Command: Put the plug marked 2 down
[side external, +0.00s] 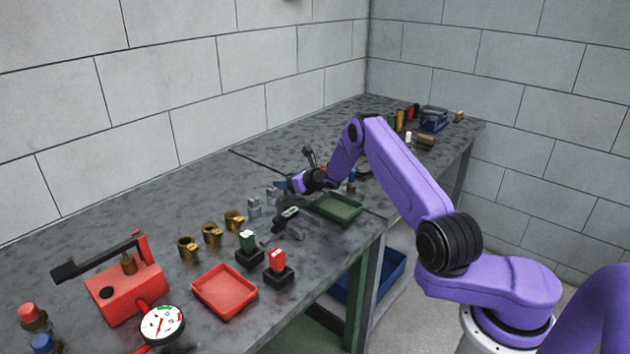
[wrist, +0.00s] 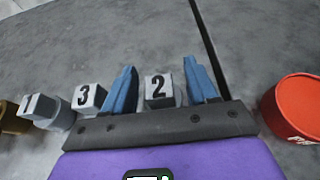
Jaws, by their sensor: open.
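The grey plug marked 2 (wrist: 160,88) sits between the two blue fingers of my gripper (wrist: 162,88) in the wrist view. The fingers are apart, with a gap visible on each side of the plug. Its number faces the camera, and its lower part is hidden behind the gripper's dark bar. In the side view my gripper (side external: 290,185) is low over the bench, and I cannot clearly make out plug 2 there. The plug marked 3 (wrist: 90,96) is just left of the left finger, and the plug marked 1 (wrist: 40,106) is farther left.
A red round object (wrist: 293,105) is right of my gripper in the wrist view. Several brass fittings (side external: 212,234) stand in a row on the bench. A green tray (side external: 337,208), a red tray (side external: 224,291) and a red pump (side external: 122,292) lie nearer the camera.

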